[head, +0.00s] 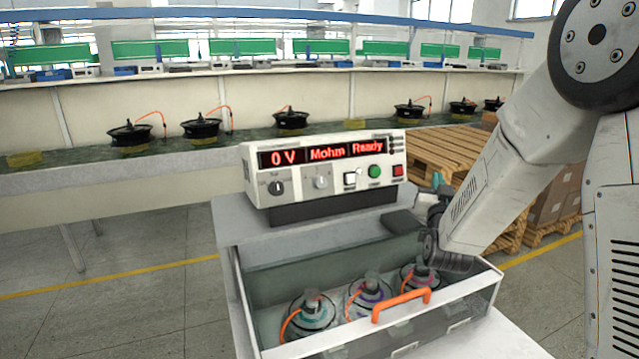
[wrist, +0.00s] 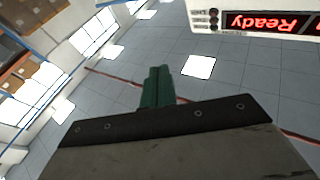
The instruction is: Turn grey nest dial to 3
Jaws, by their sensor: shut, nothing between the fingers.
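The white tester (head: 250,180) stands on the bench with a red display reading "0 V", "Mohm" and "Ready". Its front has a dark dial (head: 277,187) at the left and a light grey dial (head: 321,182) to its right. The marks around both dials are too small to read. My gripper (head: 437,180) is to the right of the tester, apart from it. In the wrist view its green fingers (wrist: 158,85) are together and empty. That view shows part of the tester (wrist: 270,8) upside down at the top right; no dial shows there.
White, green and red buttons (head: 375,171) sit right of the dials. In front is a clear-walled box with an orange handle (head: 401,304) and several hub motors (head: 313,312). Wooden pallets (head: 440,155) stand behind at the right.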

